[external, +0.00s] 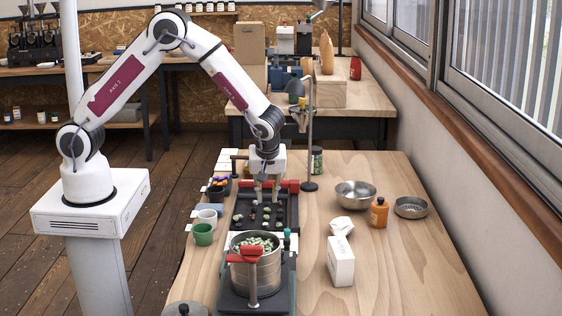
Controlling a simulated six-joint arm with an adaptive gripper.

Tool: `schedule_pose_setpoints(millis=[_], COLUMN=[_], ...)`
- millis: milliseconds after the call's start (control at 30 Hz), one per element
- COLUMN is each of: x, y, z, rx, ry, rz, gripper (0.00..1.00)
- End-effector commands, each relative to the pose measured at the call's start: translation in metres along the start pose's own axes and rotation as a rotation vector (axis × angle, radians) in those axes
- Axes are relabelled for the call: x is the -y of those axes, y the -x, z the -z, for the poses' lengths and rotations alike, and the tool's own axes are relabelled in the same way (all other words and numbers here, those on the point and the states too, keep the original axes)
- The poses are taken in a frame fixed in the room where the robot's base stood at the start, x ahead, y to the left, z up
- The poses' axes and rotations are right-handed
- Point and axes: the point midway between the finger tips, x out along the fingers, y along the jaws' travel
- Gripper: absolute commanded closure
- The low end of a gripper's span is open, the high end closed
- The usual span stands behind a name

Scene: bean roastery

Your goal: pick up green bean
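My gripper (266,199) points down over the back part of the tray. Its two fingers look apart with nothing clear between them. The beans directly behind and under the fingers are partly hidden, and I cannot tell whether the fingertips touch any.
A metal pot (262,272) full of green beans stands in front of the tray. Green (203,235) and white cups stand to the left. A white box (341,262), orange bottle (379,213) and steel bowl (355,194) stand right. A lamp stand (310,150) rises behind. The front right table is clear.

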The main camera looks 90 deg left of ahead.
Motion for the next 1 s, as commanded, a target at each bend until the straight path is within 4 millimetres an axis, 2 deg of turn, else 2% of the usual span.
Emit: schedule_pose_setpoints(millis=[267,600,1000], x=[0.0,0.001,0.001], y=[-0.003,-0.026,-0.028], z=[0.0,0.0,0.0], rx=[0.0,0.0,0.0], ry=[-0.002,-0.002,-0.003], rz=[0.001,0.002,0.001], gripper=[0.79,0.79,0.79])
